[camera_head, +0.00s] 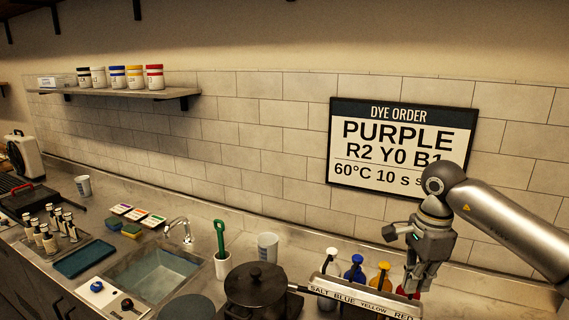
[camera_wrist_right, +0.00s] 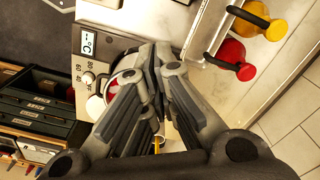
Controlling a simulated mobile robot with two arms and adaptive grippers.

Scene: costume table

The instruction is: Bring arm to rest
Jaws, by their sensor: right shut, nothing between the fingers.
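My right gripper (camera_head: 412,284) hangs at the right of the head view, fingers pointing down, over the red end of the labelled bottle rack (camera_head: 362,297). In the right wrist view its fingers (camera_wrist_right: 157,72) are together with nothing between them. The red bottle (camera_head: 408,291) is partly hidden by the gripper in the head view; I cannot tell there whether they touch. The wrist view shows a red pump head (camera_wrist_right: 232,51) and a yellow pump head (camera_wrist_right: 262,20) to the right of the fingers, apart from them. My left gripper is not in view.
A black lidded pot (camera_head: 256,288) stands left of the rack. Further left are a cup with a green tool (camera_head: 221,240), a sink (camera_head: 157,276) and a blue tray (camera_head: 84,258). A dye order sign (camera_head: 401,146) hangs on the wall behind my arm.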

